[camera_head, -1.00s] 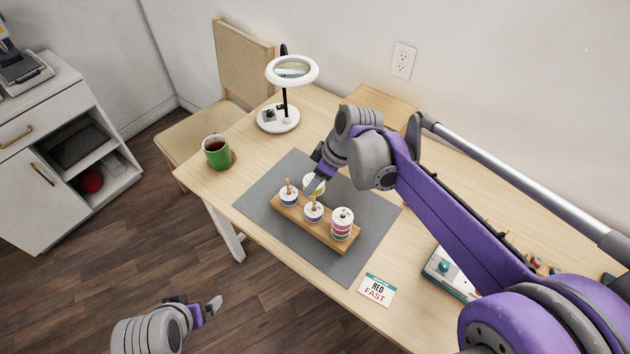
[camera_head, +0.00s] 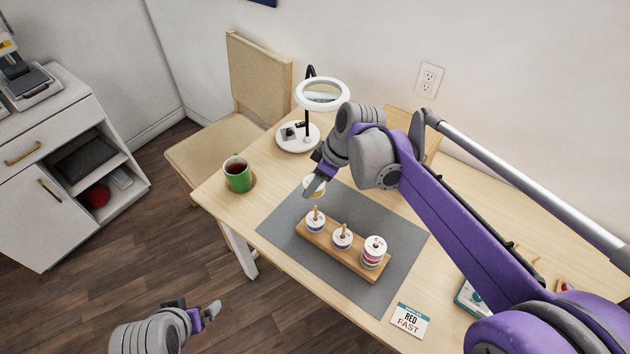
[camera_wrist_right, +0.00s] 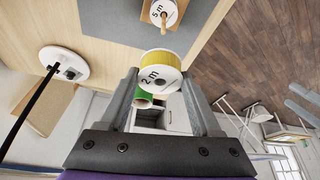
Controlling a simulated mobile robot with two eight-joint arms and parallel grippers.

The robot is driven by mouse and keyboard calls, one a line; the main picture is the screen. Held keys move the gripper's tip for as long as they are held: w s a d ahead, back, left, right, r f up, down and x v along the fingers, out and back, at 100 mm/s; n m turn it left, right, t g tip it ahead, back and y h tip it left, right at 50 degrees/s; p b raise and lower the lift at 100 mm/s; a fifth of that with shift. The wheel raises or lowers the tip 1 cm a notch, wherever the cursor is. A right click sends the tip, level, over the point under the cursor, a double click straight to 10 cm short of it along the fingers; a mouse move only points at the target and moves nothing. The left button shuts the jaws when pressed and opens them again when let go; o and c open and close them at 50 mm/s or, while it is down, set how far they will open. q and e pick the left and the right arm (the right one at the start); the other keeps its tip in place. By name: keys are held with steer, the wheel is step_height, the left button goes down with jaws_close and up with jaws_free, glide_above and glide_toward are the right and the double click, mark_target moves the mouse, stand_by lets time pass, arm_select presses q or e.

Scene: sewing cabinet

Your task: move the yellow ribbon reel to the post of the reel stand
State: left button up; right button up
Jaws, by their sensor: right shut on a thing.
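The yellow ribbon reel (camera_head: 315,181), white-faced with a yellow rim, is held by my right gripper (camera_head: 313,188). It hangs behind the stand, over the mat's back-left part, partly hidden by the fingers. In the right wrist view the reel (camera_wrist_right: 159,72) sits between both fingertips, its "2 m" face showing. The wooden reel stand (camera_head: 330,252) lies on the grey mat. Its left post (camera_head: 316,210) and middle post (camera_head: 343,228) rise through one white-faced reel each; a stack of reels (camera_head: 374,252) covers its right end. My left gripper (camera_head: 208,312) is low at the front left, its jaw gap unclear.
A green mug (camera_head: 238,178) stands at the table's left end, and a magnifier lamp (camera_head: 298,137) behind the held reel. A "RED FAST" card (camera_head: 410,320) lies at the front. The grey mat (camera_head: 283,232) is bare left of the stand.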

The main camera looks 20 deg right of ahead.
mark_target(317, 197)
steer(key=shift+s+d+f, duration=0.15)
steer(key=shift+s+f, duration=0.05)
steer(key=shift+f, duration=0.3)
step_height(317, 197, down, 3)
steer(key=b, duration=0.2)
steer(key=shift+s+f+b, duration=0.1)
steer(key=shift+f+b, duration=0.05)
steer(key=shift+b, duration=0.2)
steer(key=shift+f, duration=0.35)
arm_select(q)
steer(key=shift+s+d+f+b, duration=0.15)
steer(key=shift+s+f, duration=0.1)
steer(key=shift+f, duration=0.5)
steer(key=shift+s+a+f+b, duration=0.1)
steer(key=shift+s+f+b, duration=0.15)
steer(key=shift+f, duration=0.55)
steer(key=shift+s+d+f+b, duration=0.1)
steer(key=shift+s+f, duration=0.2)
steer(key=shift+f, duration=0.45)
arm_select(e)
steer(key=shift+f, duration=0.5)
arm_select(q)
steer(key=shift+s+f+b, duration=0.15)
steer(key=shift+f+b, duration=0.7)
steer(key=shift+f, duration=0.05)
arm_select(e)
steer(key=shift+f, duration=1.5)
steer(key=o, duration=1.4)
